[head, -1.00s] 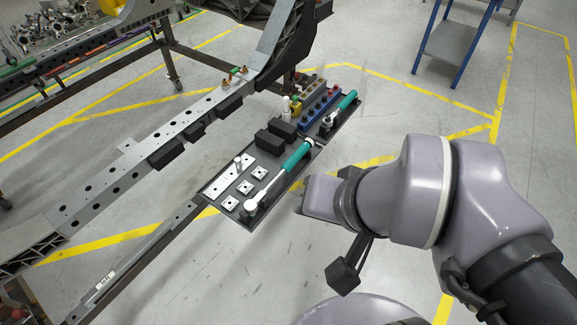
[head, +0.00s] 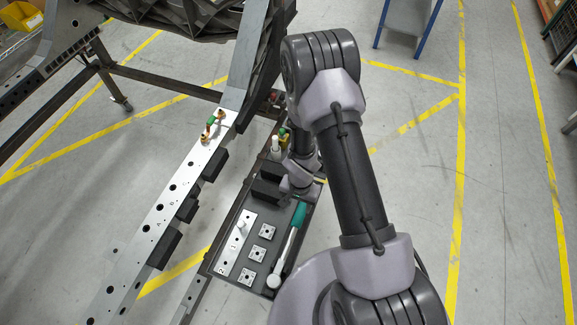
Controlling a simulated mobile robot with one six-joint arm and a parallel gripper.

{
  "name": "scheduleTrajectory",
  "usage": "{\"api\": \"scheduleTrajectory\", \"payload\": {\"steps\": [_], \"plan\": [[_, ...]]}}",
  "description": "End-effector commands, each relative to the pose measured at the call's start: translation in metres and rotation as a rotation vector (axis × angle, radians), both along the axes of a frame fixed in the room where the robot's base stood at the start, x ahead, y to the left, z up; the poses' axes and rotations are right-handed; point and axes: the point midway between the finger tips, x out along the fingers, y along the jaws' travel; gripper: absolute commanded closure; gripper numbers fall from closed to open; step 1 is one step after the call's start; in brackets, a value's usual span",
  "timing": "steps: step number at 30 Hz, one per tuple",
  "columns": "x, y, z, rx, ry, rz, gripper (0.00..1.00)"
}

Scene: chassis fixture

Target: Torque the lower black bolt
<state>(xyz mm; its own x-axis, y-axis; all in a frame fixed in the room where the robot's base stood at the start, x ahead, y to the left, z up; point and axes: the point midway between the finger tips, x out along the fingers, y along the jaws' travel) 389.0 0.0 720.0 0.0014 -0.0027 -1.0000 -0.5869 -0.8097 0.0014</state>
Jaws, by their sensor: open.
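The metal rail (head: 170,190) runs diagonally on the left. Two brass-coloured bolts or fittings (head: 205,138) stand near its upper end, with a green piece (head: 211,122) between them. I cannot make out a black bolt on the rail. A torque wrench with a teal handle (head: 299,215) lies along the right side of the dark tray (head: 240,283), its round head toward the bottom. My gripper (head: 293,188) is low over the tray's upper right, beyond the wrench handle. It is open; its fingertips are mostly hidden by my arm.
The tray also holds a numbered white plate (head: 232,247) with an upright pin, several square metal pieces (head: 261,252), black blocks (head: 265,190) and a white bottle (head: 275,146). A frame structure (head: 185,20) rises at upper left.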

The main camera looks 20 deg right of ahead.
Motion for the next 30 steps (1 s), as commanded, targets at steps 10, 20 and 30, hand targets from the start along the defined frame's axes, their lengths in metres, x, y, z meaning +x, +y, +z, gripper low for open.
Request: {"api": "scheduleTrajectory", "payload": {"steps": [10, 20, 30], "plan": [[-0.003, 0.001, -0.045, 0.002, 0.005, -0.001, 0.51], [-0.003, 0.0, -0.104, 0.002, 0.005, -0.002, 0.51], [-0.003, 0.0, -0.103, 0.002, 0.005, -0.001, 0.59]]}}
